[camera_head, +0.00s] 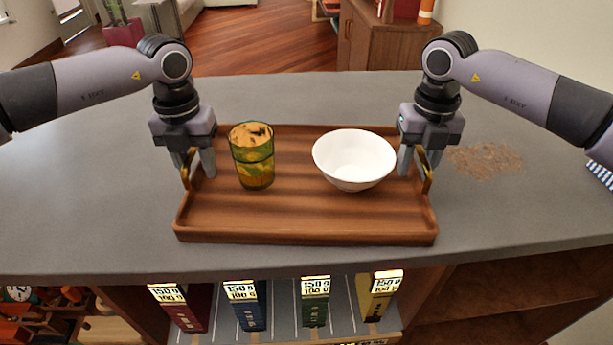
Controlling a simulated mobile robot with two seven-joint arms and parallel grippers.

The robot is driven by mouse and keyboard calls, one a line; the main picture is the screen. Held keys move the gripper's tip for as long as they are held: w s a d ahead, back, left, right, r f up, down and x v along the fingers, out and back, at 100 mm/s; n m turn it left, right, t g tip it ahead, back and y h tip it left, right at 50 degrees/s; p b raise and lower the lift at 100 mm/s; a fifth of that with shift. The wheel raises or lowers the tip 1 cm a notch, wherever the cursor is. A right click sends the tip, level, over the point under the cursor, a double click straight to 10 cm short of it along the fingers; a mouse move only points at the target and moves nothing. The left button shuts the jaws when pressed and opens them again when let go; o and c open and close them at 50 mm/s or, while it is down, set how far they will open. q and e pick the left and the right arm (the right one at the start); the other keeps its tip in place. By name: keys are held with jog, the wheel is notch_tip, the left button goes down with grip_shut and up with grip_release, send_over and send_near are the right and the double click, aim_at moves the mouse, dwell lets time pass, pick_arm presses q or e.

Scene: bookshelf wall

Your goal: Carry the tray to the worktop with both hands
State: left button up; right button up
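A brown wooden tray (305,229) with raised rims and brass handles at its left and right ends rests on the grey worktop. On it stand a green-and-amber patterned glass (252,160) on the left and a white bowl (354,160) on the right. My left gripper (194,167) points down at the left brass handle (186,170), its fingers apart on either side of it. My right gripper (420,167) points down at the right brass handle (427,180), its fingers also apart. The fingertips are partly hidden by the handles and rim.
The grey worktop (100,215) is clear to the left of the tray. A patch of brown crumbs (485,160) lies to the right, and a blue-striped item (601,173) sits at the right edge. Below the front edge, several labelled boxes (243,305) stand on a shelf.

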pick_arm(q)
grip_shut()
pick_arm(e)
grip_shut()
dwell(1.1)
pick_arm(q)
jog(key=shift+w+r, duration=0.15)
jog(key=shift+r, duration=0.05)
pick_arm(e)
jog(key=shift+w+r, duration=0.1)
jog(key=shift+r, duration=0.1)
